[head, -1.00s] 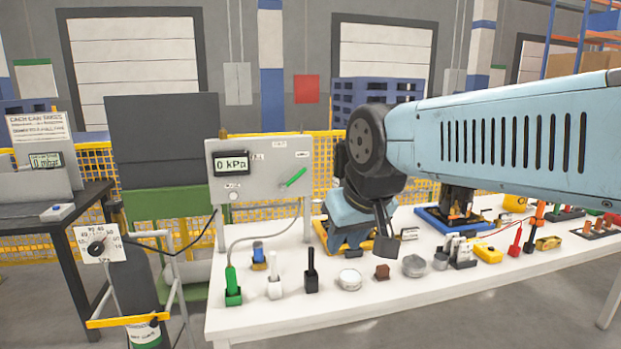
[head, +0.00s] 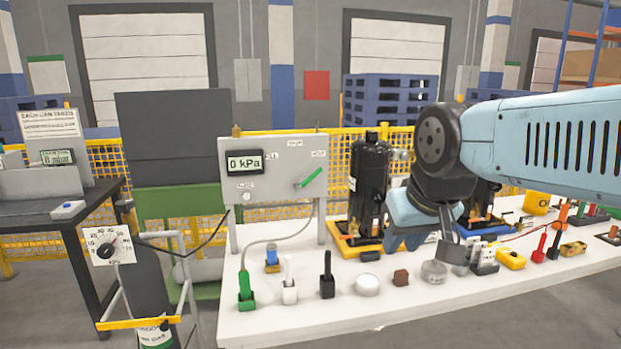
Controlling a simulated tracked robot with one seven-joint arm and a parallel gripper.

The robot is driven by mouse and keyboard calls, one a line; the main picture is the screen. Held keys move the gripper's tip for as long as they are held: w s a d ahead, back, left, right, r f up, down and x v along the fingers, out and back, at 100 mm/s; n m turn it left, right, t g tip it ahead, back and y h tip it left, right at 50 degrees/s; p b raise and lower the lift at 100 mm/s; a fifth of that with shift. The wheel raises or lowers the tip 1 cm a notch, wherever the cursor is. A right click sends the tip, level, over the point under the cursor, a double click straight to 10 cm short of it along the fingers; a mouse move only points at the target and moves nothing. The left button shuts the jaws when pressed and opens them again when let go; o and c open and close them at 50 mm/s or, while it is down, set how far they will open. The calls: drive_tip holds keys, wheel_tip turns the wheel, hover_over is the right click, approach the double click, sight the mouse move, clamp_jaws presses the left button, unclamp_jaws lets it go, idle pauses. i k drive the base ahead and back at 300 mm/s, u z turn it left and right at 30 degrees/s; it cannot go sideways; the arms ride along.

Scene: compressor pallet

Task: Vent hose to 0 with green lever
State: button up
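The green lever (head: 308,178) sits on the right of a grey panel (head: 290,158) and tilts up to the right. The panel's display (head: 245,162) reads 0 kPa. A grey hose (head: 268,240) runs from the panel's underside down to a green-handled tool (head: 246,290) standing on the white table. My gripper (head: 453,250) hangs low over the table, well right of the lever and touching neither lever nor hose. Its dark finger shows, but its opening is hidden at this angle.
A black compressor (head: 368,185) on a yellow base stands between panel and arm. A dial gauge (head: 108,248) is at left. Space before the panel is open.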

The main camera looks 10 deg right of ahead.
sight(317, 172)
drive_tip(key=z, duration=0.05)
drive_tip(key=i, duration=0.95)
drive_tip(key=u, duration=0.1)
